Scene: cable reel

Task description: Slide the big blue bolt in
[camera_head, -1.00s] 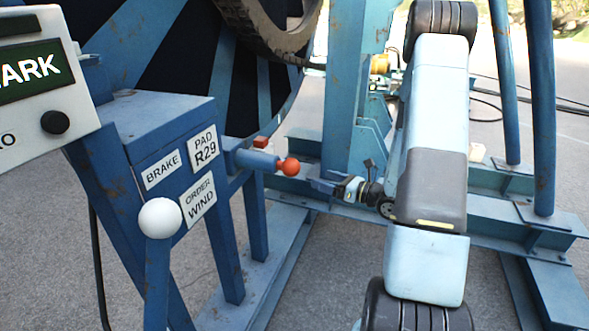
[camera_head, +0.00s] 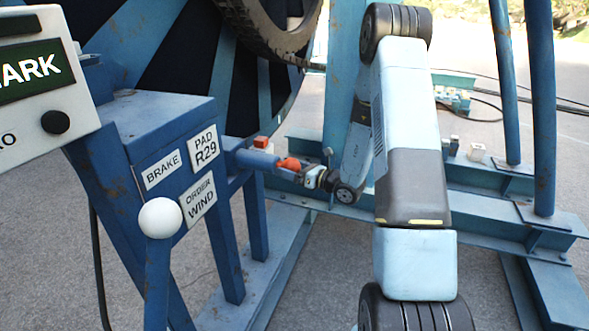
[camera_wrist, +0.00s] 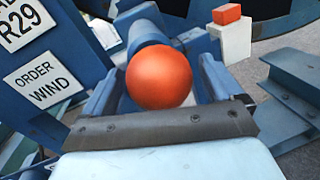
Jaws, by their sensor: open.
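The big blue bolt (camera_head: 256,160) is a thick blue cylinder sticking out of the right side of the blue brake stand, with a red-orange ball knob (camera_head: 289,163) on its end. In the wrist view the ball (camera_wrist: 158,77) is large and central, with the blue bolt shaft (camera_wrist: 147,33) behind it. My gripper (camera_head: 296,170) is at the knob. Its jaws are open, one finger on each side of the ball. I cannot tell whether either finger touches it. The knob is partly hidden by my gripper in the head view.
The blue stand (camera_head: 160,112) carries BRAKE, PAD R29 and ORDER WIND labels. A lever with a white ball (camera_head: 160,217) stands in front of it. A small red block (camera_wrist: 227,14) on a white post is just beyond the bolt. Blue steel beams (camera_wrist: 296,88) lie to the right.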

